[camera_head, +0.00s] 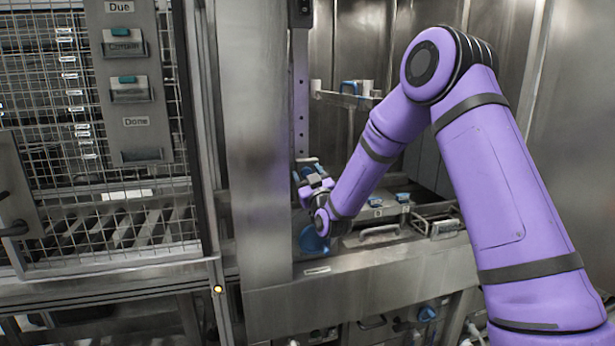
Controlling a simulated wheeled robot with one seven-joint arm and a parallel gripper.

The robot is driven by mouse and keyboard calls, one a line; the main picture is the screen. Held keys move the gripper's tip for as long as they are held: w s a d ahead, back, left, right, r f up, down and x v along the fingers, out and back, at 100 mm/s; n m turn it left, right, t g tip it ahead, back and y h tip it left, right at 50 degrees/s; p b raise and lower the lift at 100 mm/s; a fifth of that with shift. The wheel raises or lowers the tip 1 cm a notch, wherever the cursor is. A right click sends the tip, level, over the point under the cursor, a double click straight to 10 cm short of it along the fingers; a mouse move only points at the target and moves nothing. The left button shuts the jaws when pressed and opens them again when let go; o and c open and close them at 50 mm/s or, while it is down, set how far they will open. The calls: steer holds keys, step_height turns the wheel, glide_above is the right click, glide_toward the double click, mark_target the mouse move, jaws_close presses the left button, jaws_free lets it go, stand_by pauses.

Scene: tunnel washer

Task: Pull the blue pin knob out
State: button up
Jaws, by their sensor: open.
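My gripper (306,173) is at the far end of my purple arm, beside the foot of the upright post with holes (300,100). Its jaws are open, but the fingertips are small and dark here. A rounded blue part (312,240) shows just below my wrist, partly hidden by it. Two small blue knobs, one at the left (375,200) and one at the right (403,197), stand on the steel ledge to the right of my gripper. I cannot tell which blue part is the pin knob, or whether the gripper touches one.
A wire mesh gate (120,200) with a card panel (130,70) stands at the left. A wide steel post (255,150) is close to my gripper's left. A small shelf (345,99) is behind. Another blue knob (427,313) is below the steel front rail (350,290).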

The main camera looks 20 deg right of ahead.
jaws_close()
steer(key=shift+s, duration=1.1)
jaws_free()
steer(key=shift+s, duration=0.1)
steer(key=v, duration=1)
steer(key=shift+s+f, duration=0.2)
steer(key=shift+s, duration=0.15)
steer(key=shift+r, duration=0.1)
